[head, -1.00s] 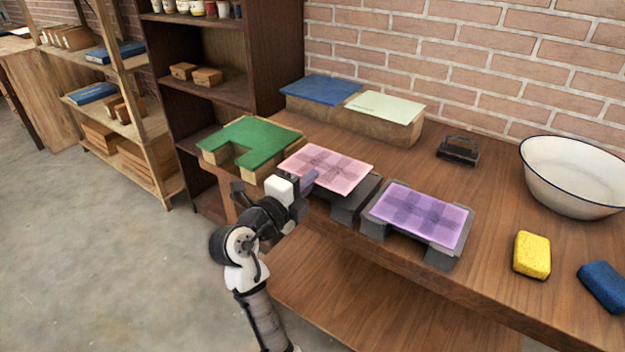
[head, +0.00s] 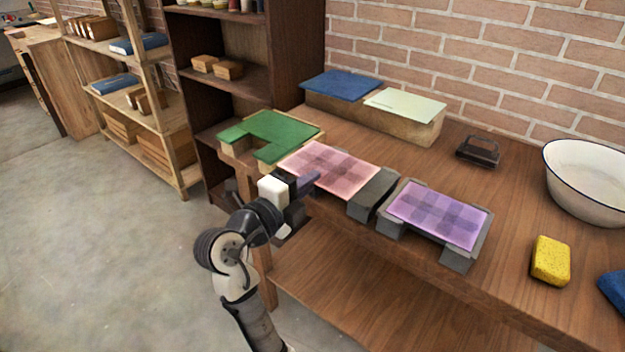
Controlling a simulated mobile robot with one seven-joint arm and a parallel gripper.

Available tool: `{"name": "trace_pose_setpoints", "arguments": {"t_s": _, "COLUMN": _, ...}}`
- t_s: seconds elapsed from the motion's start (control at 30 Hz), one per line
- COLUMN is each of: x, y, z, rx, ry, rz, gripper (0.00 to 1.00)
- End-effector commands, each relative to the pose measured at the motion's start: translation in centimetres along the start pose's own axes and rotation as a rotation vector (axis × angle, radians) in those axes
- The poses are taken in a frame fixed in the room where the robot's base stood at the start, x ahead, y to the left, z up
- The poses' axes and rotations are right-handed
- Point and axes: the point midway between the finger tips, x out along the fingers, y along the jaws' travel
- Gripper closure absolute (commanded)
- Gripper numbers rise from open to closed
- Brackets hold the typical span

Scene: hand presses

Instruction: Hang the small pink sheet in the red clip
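The pink sheet (head: 332,167), with a darker crossed pattern, lies flat and level. It reaches past the left of its dark grey stand (head: 373,192), whose right block shows bare on top. Its far left corner comes close to the green sheet. My gripper (head: 308,181) is at the sheet's near left edge, with its fingers on that edge. The fingertips are small and partly hidden, but the sheet moves along with them. Whether it is clear of the stand is hard to tell. No red clip shows in this view.
A purple sheet (head: 440,214) lies on another stand to the right. A green sheet (head: 270,135) lies left, blue (head: 341,85) and pale green (head: 405,104) ones behind. A black object (head: 478,151), a white basin (head: 590,180) and a yellow sponge (head: 551,260) are right. Floor at left is free.

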Motion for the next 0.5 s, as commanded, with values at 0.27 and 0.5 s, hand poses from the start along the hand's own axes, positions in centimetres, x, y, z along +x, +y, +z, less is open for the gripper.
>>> {"name": "trace_pose_setpoints", "arguments": {"t_s": 0.27, "x": -3.5, "y": 0.2, "z": 0.1, "rx": 0.002, "ry": -0.005, "rz": 0.0, "gripper": 1.0}}
{"name": "trace_pose_setpoints", "arguments": {"t_s": 0.5, "x": -6.4, "y": 0.1, "z": 0.1, "rx": 0.002, "ry": -0.006, "rz": -0.001, "gripper": 1.0}}
